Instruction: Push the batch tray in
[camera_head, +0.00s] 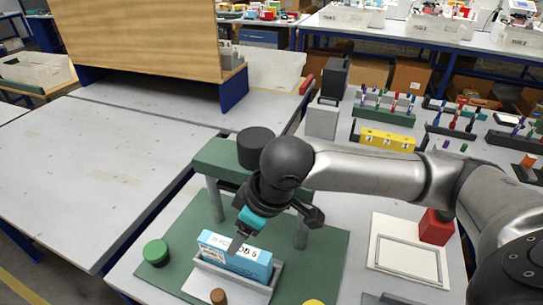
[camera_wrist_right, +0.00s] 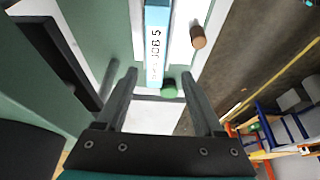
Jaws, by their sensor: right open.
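The batch tray (camera_head: 233,284) is a pale grey slide with a brown knob (camera_head: 218,296) at its near end. It lies on the green plotter base (camera_head: 325,265), holding a blue box (camera_head: 250,262) marked "JOB 5". My right gripper (camera_head: 237,244) points down over the box in the head view; contact cannot be judged there. In the right wrist view my right gripper (camera_wrist_right: 161,92) is open, with nothing between its fingers. The blue box (camera_wrist_right: 156,45) and brown knob (camera_wrist_right: 198,37) show beyond the fingertips. My left gripper is not in view.
A green bridge (camera_head: 215,157) on grey posts stands behind the tray, with a dark cylinder (camera_head: 256,146) on top. A green button (camera_head: 156,252) is left of the tray. A white framed plate (camera_head: 408,250) and red block (camera_head: 436,228) lie right. The left table is clear.

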